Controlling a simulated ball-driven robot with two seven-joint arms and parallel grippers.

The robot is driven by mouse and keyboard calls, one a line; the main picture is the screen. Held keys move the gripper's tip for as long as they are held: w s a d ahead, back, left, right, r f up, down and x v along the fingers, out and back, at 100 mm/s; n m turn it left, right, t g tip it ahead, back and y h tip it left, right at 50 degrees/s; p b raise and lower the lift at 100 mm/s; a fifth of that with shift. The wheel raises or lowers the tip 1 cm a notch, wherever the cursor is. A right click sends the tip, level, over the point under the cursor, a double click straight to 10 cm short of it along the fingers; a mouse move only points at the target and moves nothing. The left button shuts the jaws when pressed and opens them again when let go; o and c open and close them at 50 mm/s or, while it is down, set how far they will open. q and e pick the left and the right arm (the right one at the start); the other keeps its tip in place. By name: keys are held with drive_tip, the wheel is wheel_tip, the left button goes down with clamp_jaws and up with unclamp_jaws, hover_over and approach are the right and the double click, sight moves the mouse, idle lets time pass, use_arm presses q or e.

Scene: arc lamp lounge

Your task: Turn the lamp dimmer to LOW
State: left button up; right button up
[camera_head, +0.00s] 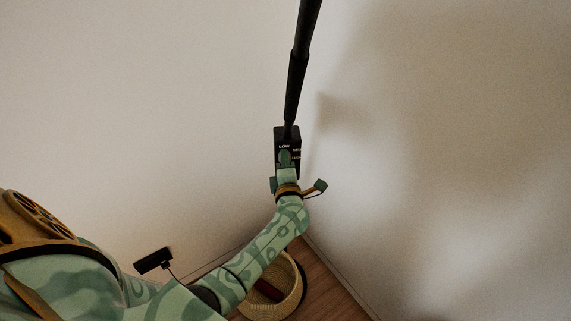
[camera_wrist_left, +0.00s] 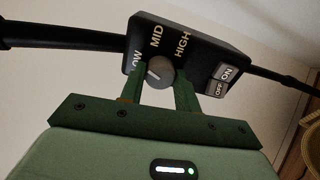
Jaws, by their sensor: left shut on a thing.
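The lamp dimmer (camera_head: 279,139) is a black box on the black lamp pole (camera_head: 297,80). In the left wrist view, the dimmer (camera_wrist_left: 205,55) carries the labels LOW, MID and HIGH around a round grey knob (camera_wrist_left: 160,73). The LOW label is partly covered by a finger. A pale mark shows on the knob's left part; its exact direction is hard to tell. My left gripper (camera_wrist_left: 161,78) is shut on the knob, one green finger on each side. In the head view the left gripper (camera_head: 286,158) covers the knob. My right gripper is not in view.
An ON/OFF switch (camera_wrist_left: 224,79) sits on the dimmer right of the knob. A round woven basket (camera_head: 292,293) stands on the wooden floor (camera_head: 325,285) below my left arm. Pale walls meet in a corner behind the pole.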

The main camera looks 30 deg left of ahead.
use_arm(q)
drive_tip(key=shift+f+n+b, duration=0.15)
drive_tip(key=shift+n+b, duration=0.45)
drive_tip(key=shift+n, duration=1.5)
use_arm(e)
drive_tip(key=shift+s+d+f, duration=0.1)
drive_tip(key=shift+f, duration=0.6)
use_arm(q)
drive_tip(key=o, duration=1)
